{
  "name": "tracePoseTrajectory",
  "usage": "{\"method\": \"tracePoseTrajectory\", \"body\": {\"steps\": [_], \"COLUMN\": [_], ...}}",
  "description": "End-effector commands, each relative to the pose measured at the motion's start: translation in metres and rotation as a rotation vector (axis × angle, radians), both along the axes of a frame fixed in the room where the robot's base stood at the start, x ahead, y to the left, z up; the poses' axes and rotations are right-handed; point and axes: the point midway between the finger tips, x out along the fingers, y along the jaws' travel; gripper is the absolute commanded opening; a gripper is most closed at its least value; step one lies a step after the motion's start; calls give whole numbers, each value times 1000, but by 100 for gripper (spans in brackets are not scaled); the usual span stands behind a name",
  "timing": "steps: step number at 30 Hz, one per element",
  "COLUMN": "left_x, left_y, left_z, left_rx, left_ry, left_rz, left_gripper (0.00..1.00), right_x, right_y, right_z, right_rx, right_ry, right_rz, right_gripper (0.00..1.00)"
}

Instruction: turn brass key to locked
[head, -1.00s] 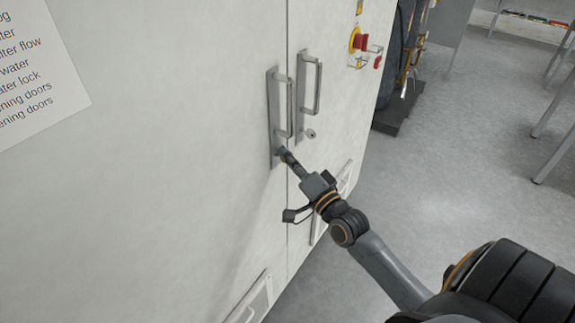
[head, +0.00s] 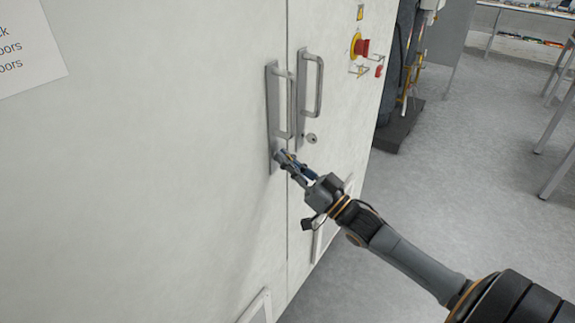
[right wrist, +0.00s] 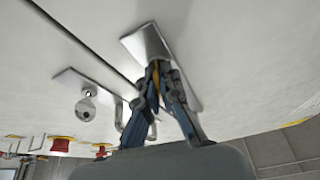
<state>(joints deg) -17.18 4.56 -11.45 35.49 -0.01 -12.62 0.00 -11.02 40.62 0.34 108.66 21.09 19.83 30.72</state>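The brass key (right wrist: 155,69) shows as a small yellow piece at the lower end of the left door's metal handle plate (head: 272,100); the plate also shows in the right wrist view (right wrist: 146,42). My right gripper (right wrist: 158,76) has its fingertips closed together around the key, right against the plate. In the head view my right gripper (head: 286,158) reaches in from the lower right and covers most of the key. How far the key is turned cannot be told. My left gripper is not in view.
A second handle plate (head: 303,102) with a round lock (head: 311,138) is close on the right door. Bar handles stick out just above the gripper. A red emergency knob (head: 362,47) is further right. Open floor (head: 455,170) lies to the right.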

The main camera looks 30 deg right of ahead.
Motion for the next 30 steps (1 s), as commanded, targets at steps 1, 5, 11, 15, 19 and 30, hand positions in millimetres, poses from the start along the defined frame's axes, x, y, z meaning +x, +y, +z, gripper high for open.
{"method": "tracePoseTrajectory", "body": {"steps": [1,5,11,15,19,30], "left_x": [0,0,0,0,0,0], "left_y": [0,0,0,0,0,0], "left_z": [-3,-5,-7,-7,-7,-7], "left_rx": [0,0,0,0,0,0], "left_ry": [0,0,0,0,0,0], "left_rz": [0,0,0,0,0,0], "left_gripper": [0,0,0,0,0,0], "right_x": [0,0,0,0,0,0], "right_y": [0,0,0,0,0,0], "right_z": [-3,-3,-2,-2,-2,-1], "right_rx": [-30,-91,-149,-166,-171,-171], "right_ry": [-8,-33,-58,-64,-66,-67], "right_rz": [0,-1,-1,-1,-1,-1], "right_gripper": [0,0,0,0,0,20]}}
